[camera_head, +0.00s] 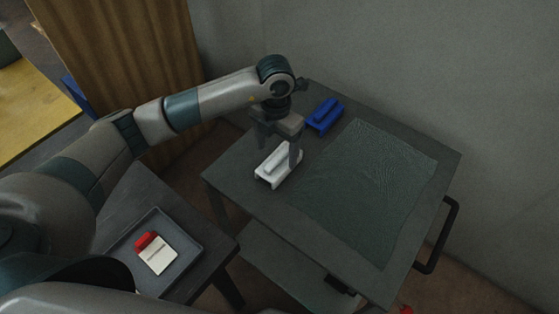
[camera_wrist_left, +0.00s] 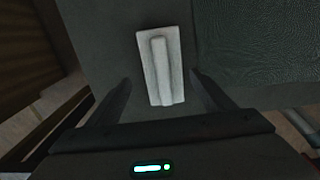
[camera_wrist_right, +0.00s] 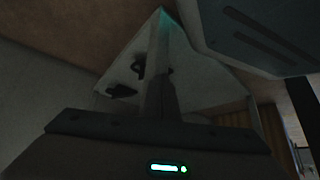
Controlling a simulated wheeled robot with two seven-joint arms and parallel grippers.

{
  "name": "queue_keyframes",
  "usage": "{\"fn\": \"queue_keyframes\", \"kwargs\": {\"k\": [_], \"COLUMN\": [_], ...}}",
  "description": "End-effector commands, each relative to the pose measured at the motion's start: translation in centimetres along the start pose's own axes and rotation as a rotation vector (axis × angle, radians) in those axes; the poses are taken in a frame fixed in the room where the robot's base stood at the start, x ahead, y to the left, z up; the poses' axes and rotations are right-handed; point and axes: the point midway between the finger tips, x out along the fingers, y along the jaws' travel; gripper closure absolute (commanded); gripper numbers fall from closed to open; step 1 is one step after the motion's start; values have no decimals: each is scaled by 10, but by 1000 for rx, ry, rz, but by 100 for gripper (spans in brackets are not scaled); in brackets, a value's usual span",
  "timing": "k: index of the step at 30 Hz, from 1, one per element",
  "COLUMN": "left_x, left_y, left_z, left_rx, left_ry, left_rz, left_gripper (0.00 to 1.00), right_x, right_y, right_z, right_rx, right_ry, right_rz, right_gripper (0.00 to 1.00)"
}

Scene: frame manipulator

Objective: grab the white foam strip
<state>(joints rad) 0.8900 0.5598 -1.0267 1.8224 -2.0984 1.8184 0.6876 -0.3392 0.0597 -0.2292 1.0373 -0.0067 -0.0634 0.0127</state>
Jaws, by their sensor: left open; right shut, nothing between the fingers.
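A white foam strip (camera_head: 273,173), with a raised bar along its top, lies on the dark table near its left corner. It also shows in the left wrist view (camera_wrist_left: 151,72), between and ahead of the fingers. My left gripper (camera_head: 279,150) is open above it, fingers pointing down, one on either side; in the head view they hide part of it. I cannot tell whether they touch it. In the left wrist view the gripper (camera_wrist_left: 160,90) holds nothing. My right gripper (camera_wrist_right: 161,95) is shut and empty in the right wrist view, away from the strip; the head view does not show it.
A blue piece of like shape (camera_head: 325,115) lies behind the strip. A dark textured mat (camera_head: 365,190) covers much of the table (camera_head: 225,180). A lower side table holds a tray (camera_head: 196,250) with a red item (camera_head: 146,240) and a white card (camera_head: 157,255).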

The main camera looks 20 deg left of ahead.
Motion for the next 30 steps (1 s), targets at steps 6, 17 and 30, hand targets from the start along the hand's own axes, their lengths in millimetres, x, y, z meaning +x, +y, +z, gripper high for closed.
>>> {"fn": "queue_keyframes", "kwargs": {"k": [6,17,30], "left_x": [1,28,52], "left_y": [-1,-6,-6], "left_z": [0,4,5], "left_rx": [0,-1,0], "left_ry": [1,3,1], "left_rz": [0,-1,0], "left_gripper": [25,25,25], "right_x": [-1,-14,-21], "right_y": [1,7,14], "right_z": [-1,39,70], "right_rx": [0,-1,-4], "right_ry": [-1,-104,-177], "right_rz": [1,9,16], "right_gripper": [100,100,100]}}
